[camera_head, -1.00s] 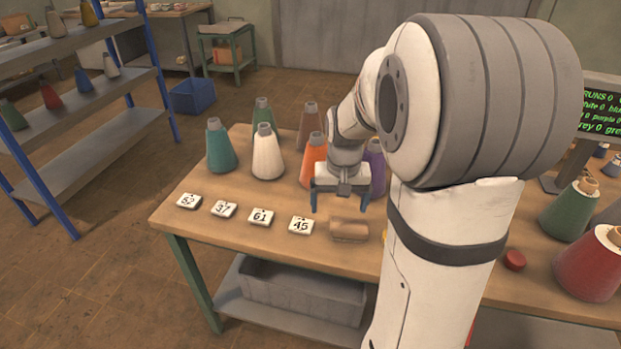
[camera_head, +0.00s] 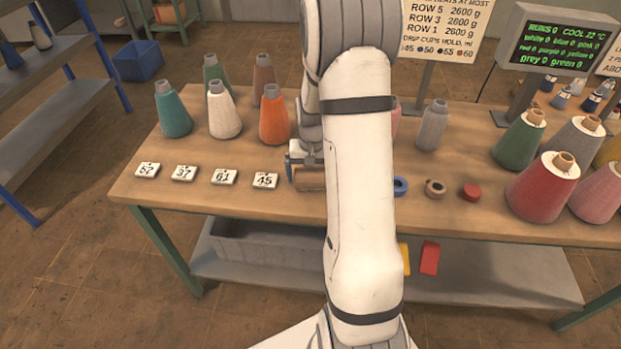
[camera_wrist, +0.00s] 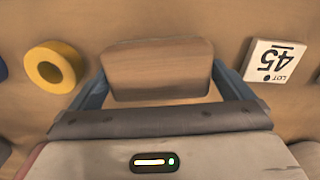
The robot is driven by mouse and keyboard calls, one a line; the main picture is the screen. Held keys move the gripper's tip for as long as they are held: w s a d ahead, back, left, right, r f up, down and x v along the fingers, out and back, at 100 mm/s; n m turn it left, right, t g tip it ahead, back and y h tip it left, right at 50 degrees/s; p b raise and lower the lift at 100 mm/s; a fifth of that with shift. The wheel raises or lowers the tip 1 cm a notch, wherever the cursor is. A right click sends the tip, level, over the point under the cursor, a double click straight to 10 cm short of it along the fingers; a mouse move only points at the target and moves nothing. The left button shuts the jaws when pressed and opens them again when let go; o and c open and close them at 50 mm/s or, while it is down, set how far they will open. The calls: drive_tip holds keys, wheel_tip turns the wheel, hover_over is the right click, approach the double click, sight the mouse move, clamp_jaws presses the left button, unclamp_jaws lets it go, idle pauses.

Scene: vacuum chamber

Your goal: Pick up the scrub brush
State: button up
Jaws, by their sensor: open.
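The scrub brush shows in the wrist view as a brown wooden block (camera_wrist: 158,60) on the tabletop. In the head view a part of the brush (camera_head: 309,180) shows beside the card marked 45; my arm hides the rest. My gripper (camera_wrist: 160,75) is open, with one blue finger at each end of the block. The fingers look very close to the ends; I cannot tell whether they touch. In the head view my gripper (camera_head: 303,162) is low over the table at the brush, partly hidden by my arm.
A yellow ring (camera_wrist: 54,66) and a card marked 45 (camera_wrist: 274,64) lie on either side of the brush. Several thread cones, such as the orange one (camera_head: 274,118), stand behind. A blue ring (camera_head: 400,186) and a red disc (camera_head: 471,191) lie to the right.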

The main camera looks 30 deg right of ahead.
sight(312, 172)
drive_tip(key=shift+f, duration=0.25)
drive_tip(key=shift+c, duration=0.6)
drive_tip(key=c, duration=0.6)
drive_tip(key=shift+r, duration=0.1)
wheel_tip(312, 172, up, 10)
